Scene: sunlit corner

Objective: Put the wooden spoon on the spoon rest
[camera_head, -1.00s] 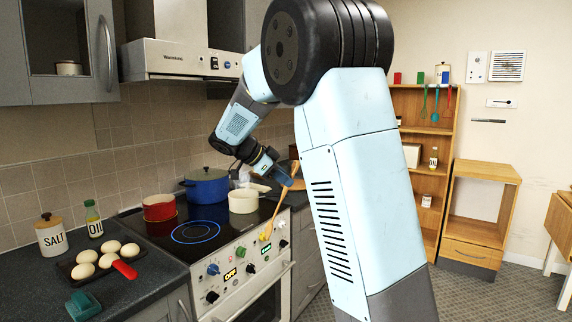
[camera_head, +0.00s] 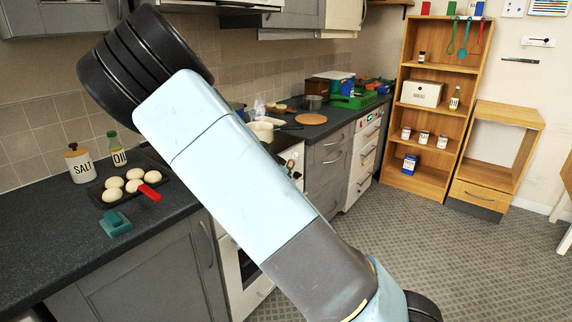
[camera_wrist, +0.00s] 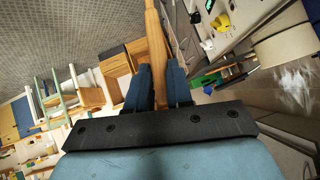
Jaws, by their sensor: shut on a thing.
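My gripper (camera_wrist: 160,88) shows in the wrist view, its two blue fingers shut on the wooden spoon (camera_wrist: 155,38). The spoon's pale wooden shaft runs up between the fingers and out of the top of the picture; its far end is out of view. In the head view my arm crosses the middle and hides the gripper and spoon. A small teal object (camera_head: 115,224) lies on the left counter, in front of the eggs; I cannot tell whether it is the spoon rest. No other spoon rest is clearly visible.
The salt jar (camera_head: 80,163) and oil bottle (camera_head: 116,150) stand behind. A cream pot (camera_wrist: 285,48) shows in the wrist view. The counter's left part is clear.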

